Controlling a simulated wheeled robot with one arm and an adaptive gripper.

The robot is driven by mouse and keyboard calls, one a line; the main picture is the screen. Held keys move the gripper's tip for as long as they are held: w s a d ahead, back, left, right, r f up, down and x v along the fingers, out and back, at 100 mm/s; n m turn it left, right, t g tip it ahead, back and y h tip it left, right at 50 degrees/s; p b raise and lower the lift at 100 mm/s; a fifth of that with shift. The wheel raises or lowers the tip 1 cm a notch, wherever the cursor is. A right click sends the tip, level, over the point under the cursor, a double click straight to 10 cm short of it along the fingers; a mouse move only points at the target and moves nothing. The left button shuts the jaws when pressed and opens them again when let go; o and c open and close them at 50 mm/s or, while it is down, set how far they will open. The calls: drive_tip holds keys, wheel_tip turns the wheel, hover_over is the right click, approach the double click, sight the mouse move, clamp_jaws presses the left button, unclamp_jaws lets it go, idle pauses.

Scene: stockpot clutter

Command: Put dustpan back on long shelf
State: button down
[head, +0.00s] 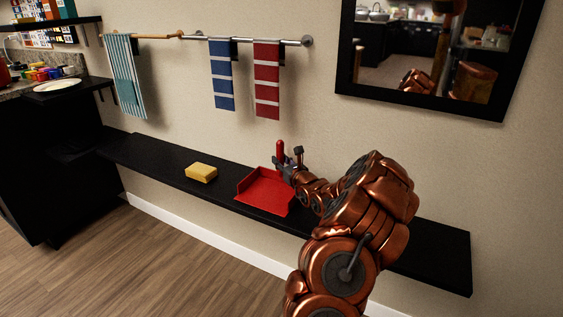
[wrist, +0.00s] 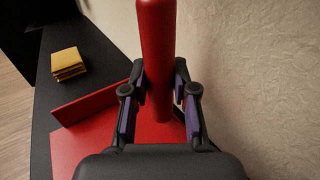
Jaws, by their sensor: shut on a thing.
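The red dustpan (head: 265,191) is at the long black shelf (head: 165,164), with its pan low over or on the shelf top; I cannot tell whether it touches. Its upright red handle (head: 280,150) rises near the wall. My gripper (head: 287,163) is shut on this handle. In the wrist view, my gripper (wrist: 158,100) has one finger on each side of the handle (wrist: 157,50), and the red pan (wrist: 80,145) spreads below. My gripper's body hides part of the pan.
Bare shelf (head: 435,255) lies to the right, beyond my arm. Blue (head: 221,75) and red (head: 267,80) towels hang from a wall rail above. A framed mirror (head: 435,50) hangs upper right.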

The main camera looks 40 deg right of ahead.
drive_tip(key=c, duration=0.9)
unclamp_jaws()
drive_tip(key=v, duration=1.2)
drive_tip(key=shift+r+p, duration=0.1)
drive_tip(key=shift+p, duration=0.25)
